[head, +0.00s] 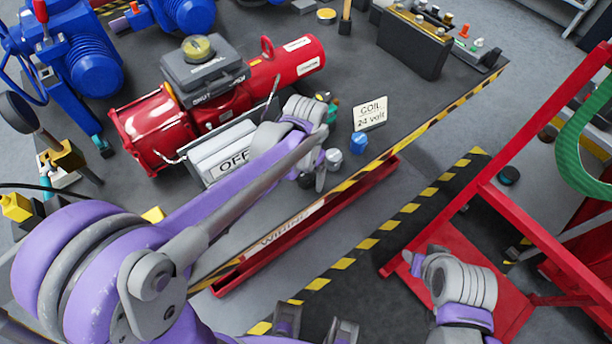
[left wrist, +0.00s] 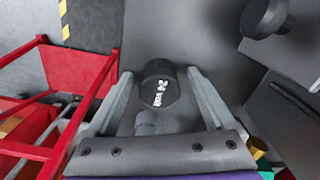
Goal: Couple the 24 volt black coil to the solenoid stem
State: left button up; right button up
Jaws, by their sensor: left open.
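The black coil (left wrist: 160,84), with white "24" lettering, stands on the dark table between the open fingers of my left gripper (left wrist: 162,83) in the left wrist view. I cannot tell whether either finger touches it. In the head view my left gripper (head: 313,180) points down near the table's front edge and hides the coil. The "COIL 24 volt" sign (head: 370,112) stands to the right. I cannot make out the solenoid stem for certain. My right gripper (head: 416,264) is at the lower right, over the floor; its fingers do not show clearly.
A grey-blue cylinder (head: 333,159) and a blue one (head: 359,142) stand close beside my left gripper. The red actuator (head: 205,112) and the OFF sign (head: 235,158) are to the left. A red cart frame (head: 482,212) stands right of the table.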

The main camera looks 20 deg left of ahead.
pick_arm(q)
jog(key=shift+c, duration=0.3)
grip_shut()
jog(key=shift+r, duration=0.1)
